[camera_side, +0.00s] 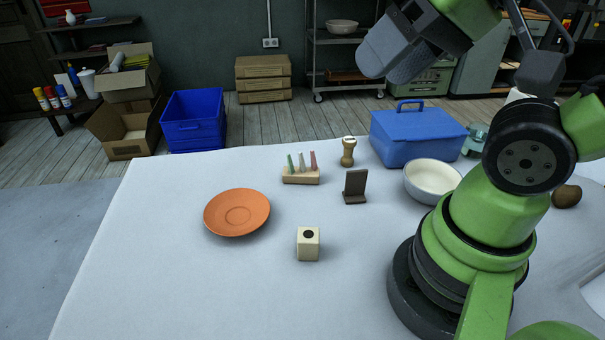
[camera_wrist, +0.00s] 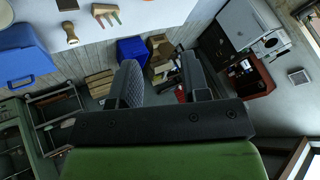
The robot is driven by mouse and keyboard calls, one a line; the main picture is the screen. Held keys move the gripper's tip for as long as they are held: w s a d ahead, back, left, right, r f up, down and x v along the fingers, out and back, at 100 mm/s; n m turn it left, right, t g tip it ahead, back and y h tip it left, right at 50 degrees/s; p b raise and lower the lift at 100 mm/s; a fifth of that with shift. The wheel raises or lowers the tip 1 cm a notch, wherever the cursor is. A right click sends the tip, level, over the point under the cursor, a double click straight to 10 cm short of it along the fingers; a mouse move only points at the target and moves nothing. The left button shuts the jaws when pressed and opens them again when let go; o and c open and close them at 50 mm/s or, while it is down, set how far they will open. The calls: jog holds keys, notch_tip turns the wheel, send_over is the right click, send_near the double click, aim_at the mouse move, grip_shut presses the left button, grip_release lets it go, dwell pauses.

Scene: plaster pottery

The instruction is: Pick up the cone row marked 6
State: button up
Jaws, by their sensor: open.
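A cone row (camera_side: 301,176) stands upright on the white table in the side view, a pale block with a green, a whitish and a reddish cone. It also shows at the top edge of the wrist view (camera_wrist: 106,11). No number on it is legible. My gripper (camera_side: 385,62) is high above the table in the side view, well up and right of the cone row and touching nothing. In the wrist view its two fingers (camera_wrist: 161,76) are apart with nothing between them.
An orange plate (camera_side: 226,214) lies left of the cone row and a cream block with a dark hole (camera_side: 308,244) stands in front. A wooden-handled tool (camera_side: 348,151), dark stand (camera_side: 355,187), white bowl (camera_side: 433,176) and blue box (camera_side: 416,138) are to the right. The table's front left is clear.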

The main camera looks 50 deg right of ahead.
jog(key=shift+o, duration=0.2)
jog(key=o, duration=0.4)
jog(key=shift+o, duration=0.2)
jog(key=w+d+f+m+g+h, duration=0.1)
jog(key=w+d+f+m+g, duration=0.15)
jog(key=w+m, duration=0.5)
jog(key=w+d+f+m+g+h, duration=0.1)
jog(key=w+d+f+m+g, duration=0.1)
jog(key=w+d+f+m, duration=0.4)
jog(key=w+d+f+m+g, duration=0.1)
jog(key=w+f+m, duration=0.1)
jog(key=f+m, duration=0.1)
jog(key=w+d+f+m, duration=0.1)
jog(key=w+f+m, duration=0.1)
jog(key=f+m, duration=0.2)
jog(key=w+d+f+m+g, duration=0.1)
jog(key=w+f+m, duration=0.2)
jog(key=f+m, duration=0.1)
jog(key=shift+d+f+m+g, duration=0.25)
jog(key=shift+d+f+g, duration=0.05)
jog(key=shift+d+g, duration=0.1)
send_over(301, 166)
notch_tip(301, 166, down, 4)
jog(key=shift+a+f, duration=0.15)
jog(key=shift+f, duration=3)
